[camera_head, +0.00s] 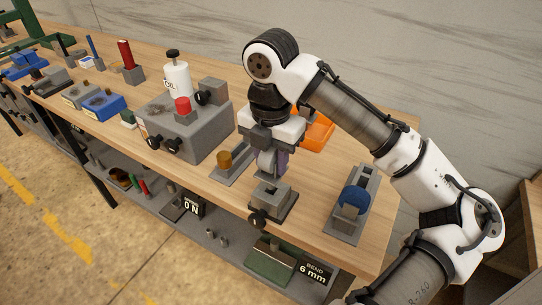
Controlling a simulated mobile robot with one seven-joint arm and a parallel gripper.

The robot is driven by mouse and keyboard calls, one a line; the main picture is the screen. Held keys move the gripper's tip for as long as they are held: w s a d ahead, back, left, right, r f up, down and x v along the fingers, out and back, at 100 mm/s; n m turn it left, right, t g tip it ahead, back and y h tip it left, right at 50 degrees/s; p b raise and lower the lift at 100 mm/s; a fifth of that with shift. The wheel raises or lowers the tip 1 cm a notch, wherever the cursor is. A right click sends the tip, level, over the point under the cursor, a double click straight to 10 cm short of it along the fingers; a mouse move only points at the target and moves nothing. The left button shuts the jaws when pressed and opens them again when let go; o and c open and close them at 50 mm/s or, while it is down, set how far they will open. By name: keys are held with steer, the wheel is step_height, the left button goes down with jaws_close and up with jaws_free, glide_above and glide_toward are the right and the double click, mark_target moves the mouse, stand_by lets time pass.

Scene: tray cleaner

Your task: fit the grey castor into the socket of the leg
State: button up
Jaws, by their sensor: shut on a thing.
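My gripper (270,160) points down over the front part of the bench, shut on a small grey piece (265,163) that looks like the castor. The jaws hide part of it. Just below is a grey block fixture (272,198) on a dark base, with a black knob at its front. I cannot tell whether the grey piece touches this fixture or hangs just above it. A purple-grey part (283,163) shows beside the jaws. I cannot make out the leg or its socket for certain.
A holder with an amber cylinder (224,158) stands close left, with a grey machine (187,128) with a red button behind it. An orange bin (318,133) is behind the gripper. A grey fixture with a blue wheel (355,198) stands right. Bare wood (312,215) lies between.

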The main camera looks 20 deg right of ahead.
mark_target(271, 187)
steer(key=shift+f+b, duration=1.55)
steer(key=shift+f, duration=1.2)
steer(key=o, duration=1.3)
steer(key=shift+c, duration=0.2)
steer(key=shift+r, duration=0.1)
step_height(271, 187, up, 14)
steer(key=shift+f, duration=0.2)
